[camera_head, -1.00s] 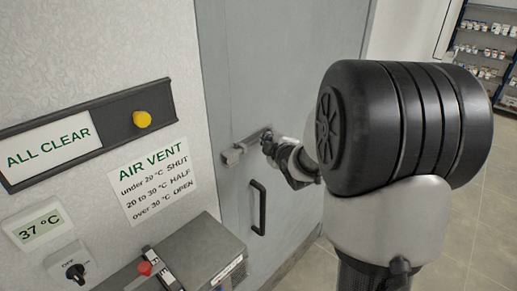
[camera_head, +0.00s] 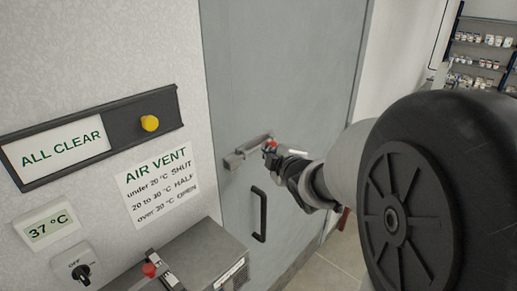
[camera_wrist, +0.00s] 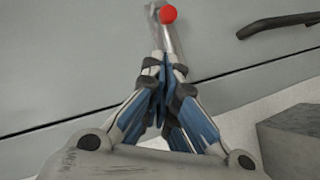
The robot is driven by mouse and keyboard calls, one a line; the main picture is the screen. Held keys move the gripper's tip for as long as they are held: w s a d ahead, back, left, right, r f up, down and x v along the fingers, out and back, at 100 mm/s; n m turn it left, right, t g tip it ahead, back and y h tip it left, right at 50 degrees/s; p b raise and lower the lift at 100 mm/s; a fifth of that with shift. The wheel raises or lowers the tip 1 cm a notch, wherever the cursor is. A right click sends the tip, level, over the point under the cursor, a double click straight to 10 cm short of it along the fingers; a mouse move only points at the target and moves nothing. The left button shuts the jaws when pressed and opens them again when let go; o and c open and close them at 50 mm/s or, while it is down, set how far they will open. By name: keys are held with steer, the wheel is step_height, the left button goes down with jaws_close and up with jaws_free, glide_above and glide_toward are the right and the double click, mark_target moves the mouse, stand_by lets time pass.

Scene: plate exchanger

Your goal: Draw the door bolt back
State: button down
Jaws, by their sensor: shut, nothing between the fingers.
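The door bolt (camera_head: 250,149) is a grey metal bar on the grey door (camera_head: 290,75), near the door's left edge. Its red knob (camera_head: 270,146) shows at the bolt's right end. In the wrist view the red knob (camera_wrist: 168,14) stands at the top, just beyond my fingertips, with part of the metal bar (camera_wrist: 174,42) running down behind them. My gripper (camera_head: 281,162) is shut and empty, close to the knob on its right and lower side. The wrist view shows my gripper (camera_wrist: 163,68) with its fingers together. Whether a fingertip touches the bolt, I cannot tell.
A black door handle (camera_head: 259,214) is below the bolt and also shows in the wrist view (camera_wrist: 275,23). A metal box with a red button (camera_head: 150,270) juts out at lower left. Shelves (camera_head: 485,55) stand far right.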

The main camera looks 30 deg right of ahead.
steer(key=s+a+f+m+g+y+b, duration=0.1)
steer(key=s+a+f+m+g+b, duration=0.2)
steer(key=s+a+f, duration=0.3)
steer(key=s+a+f+m+g+y+b, duration=0.1)
steer(key=s+a+f+m+g+b, duration=0.2)
steer(key=s, duration=1)
steer(key=s+a+f+m+g+y+b, duration=0.1)
steer(key=s+a+f+m+g+b, duration=0.2)
steer(key=s+a+f+m+b, duration=0.2)
steer(key=s+a+f+b, duration=0.2)
steer(key=s+a+f, duration=0.2)
steer(key=s+a, duration=0.1)
steer(key=shift+m+b, duration=0.3)
steer(key=c, duration=2.4)
jaws_free()
steer(key=shift+s, duration=0.1)
